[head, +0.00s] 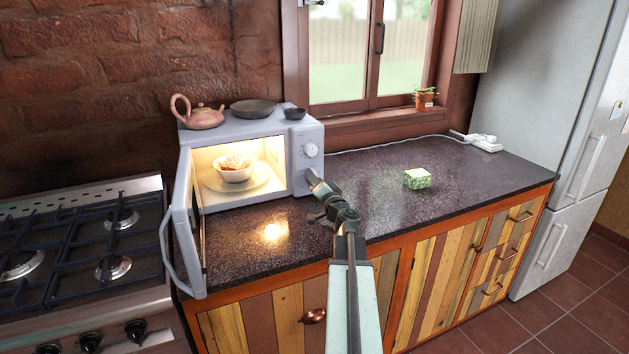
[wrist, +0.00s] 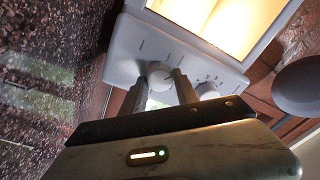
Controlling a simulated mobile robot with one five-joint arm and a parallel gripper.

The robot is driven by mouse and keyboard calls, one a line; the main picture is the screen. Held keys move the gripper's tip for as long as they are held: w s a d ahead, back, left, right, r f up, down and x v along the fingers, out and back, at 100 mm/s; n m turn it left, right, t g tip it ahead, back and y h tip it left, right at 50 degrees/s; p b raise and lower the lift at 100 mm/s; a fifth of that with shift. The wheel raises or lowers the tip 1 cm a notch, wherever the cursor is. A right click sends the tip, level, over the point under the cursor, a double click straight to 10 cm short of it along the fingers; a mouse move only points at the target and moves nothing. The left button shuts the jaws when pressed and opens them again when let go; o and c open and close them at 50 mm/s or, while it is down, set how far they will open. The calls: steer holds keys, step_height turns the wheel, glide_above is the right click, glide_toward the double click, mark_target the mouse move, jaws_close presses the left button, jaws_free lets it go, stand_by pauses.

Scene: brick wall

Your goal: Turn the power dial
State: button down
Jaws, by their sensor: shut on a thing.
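The white microwave (head: 258,130) stands on the counter with its door (head: 188,220) swung open and its inside lit. Its right-hand panel has an upper dial (head: 311,149) and a lower dial, which my gripper (head: 312,178) covers in the head view. In the wrist view the lower dial (wrist: 158,70) sits between the two fingertips of my gripper (wrist: 159,80), which is shut on it. The upper dial (wrist: 207,90) shows just right of the right finger. The labels are too small to tell which dial is for power.
A bowl of food (head: 235,170) stands on the plate inside the microwave. A stove (head: 85,260) is at left.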

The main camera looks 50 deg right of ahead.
steer(key=c, duration=0.9)
jaws_free()
steer(key=v, duration=0.8)
steer(key=shift+b, duration=0.35)
steer(key=shift+w, duration=0.1)
steer(key=shift+d, duration=0.1)
